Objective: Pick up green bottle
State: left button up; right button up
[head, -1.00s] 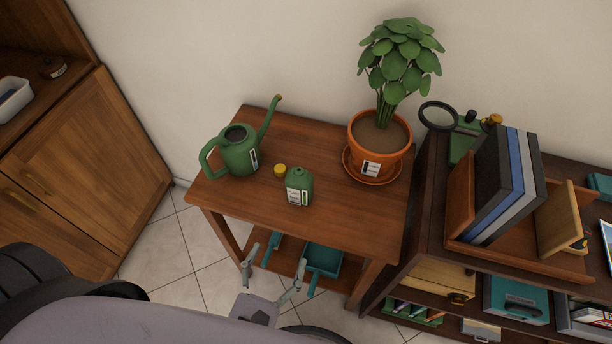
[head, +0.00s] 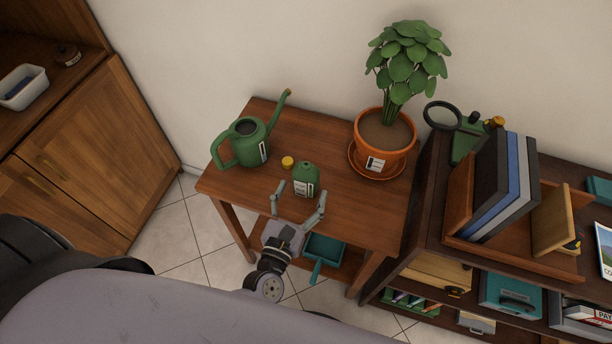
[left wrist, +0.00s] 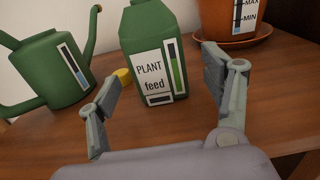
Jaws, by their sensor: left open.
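The green bottle (head: 306,181) stands upright on the wooden table, near its front edge. In the left wrist view the bottle (left wrist: 154,55) carries a white label reading "PLANT feed". My left gripper (head: 298,203) is open at the table's front edge, with its fingers pointing at the bottle. In the left wrist view the bottle is ahead of the open fingers (left wrist: 165,85), roughly centred between them, and its base is in full view. The right gripper is not in view.
A green watering can (head: 247,144) stands left of the bottle, with a yellow cap (head: 288,162) between them. A potted plant (head: 385,143) on a saucer stands right. The wooden table (head: 240,187) has bare room at front left. A shelf unit with books (head: 505,190) adjoins on the right.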

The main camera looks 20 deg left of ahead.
aim_at(303, 187)
pick_arm(q)
jog(key=w, duration=0.2)
jog(key=w+p, duration=0.1)
jog(key=shift+w+r, duration=0.35)
jog(key=shift+w, duration=0.05)
jog(key=shift+w+f, duration=0.1)
jog(key=shift+w, duration=0.1)
jog(key=shift+c, duration=0.4)
jog(key=c, duration=1.2)
